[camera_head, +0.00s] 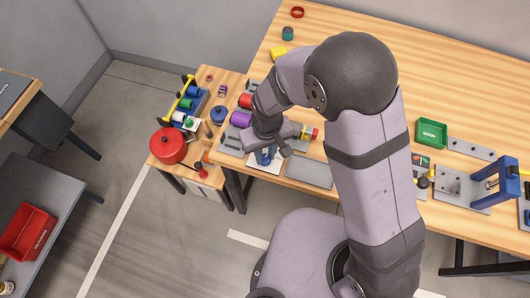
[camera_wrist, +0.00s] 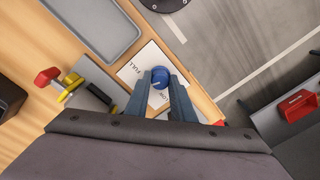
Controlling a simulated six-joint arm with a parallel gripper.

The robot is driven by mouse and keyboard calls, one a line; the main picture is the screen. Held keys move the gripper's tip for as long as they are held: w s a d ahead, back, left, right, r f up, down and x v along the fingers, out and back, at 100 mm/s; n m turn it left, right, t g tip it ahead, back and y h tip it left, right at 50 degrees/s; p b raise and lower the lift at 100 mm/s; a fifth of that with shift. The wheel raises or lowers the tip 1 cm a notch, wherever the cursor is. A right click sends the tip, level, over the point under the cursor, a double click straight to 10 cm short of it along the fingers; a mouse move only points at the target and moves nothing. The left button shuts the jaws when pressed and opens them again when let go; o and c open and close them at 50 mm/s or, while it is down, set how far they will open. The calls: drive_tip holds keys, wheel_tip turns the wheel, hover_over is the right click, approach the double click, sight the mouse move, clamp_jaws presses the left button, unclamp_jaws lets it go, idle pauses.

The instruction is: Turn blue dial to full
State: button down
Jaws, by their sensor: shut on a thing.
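The blue dial (camera_wrist: 160,77) sits on a white plate (camera_wrist: 136,72) marked FULL and LOW at the table's front edge. In the wrist view its round top shows between my two finger tips. My gripper (camera_wrist: 161,84) is shut on the dial, one finger on each side. In the head view my gripper (camera_head: 267,157) is over the white plate (camera_head: 260,165), and the blue dial is mostly hidden by my fingers and wrist. The dial's pointer cannot be made out.
A grey tray (camera_head: 309,173) lies right of the plate. Red and purple cylinders (camera_head: 241,119) stand left of my wrist. A side table with a red pot (camera_head: 168,146) is further left. A green bin (camera_head: 431,134) and blue frame (camera_head: 494,180) stand at right.

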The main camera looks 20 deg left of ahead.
sight(266, 157)
drive_tip(key=m, duration=0.3)
drive_tip(key=shift+m, duration=0.4)
drive_tip(key=shift+m+p, duration=0.3)
drive_tip(key=shift+m, duration=1.4)
drive_tip(key=c, duration=1.5)
unclamp_jaws()
drive_tip(key=shift+d+r+b, duration=0.15)
drive_tip(key=shift+r+b, duration=0.8)
drive_tip(key=shift+r, duration=2.7)
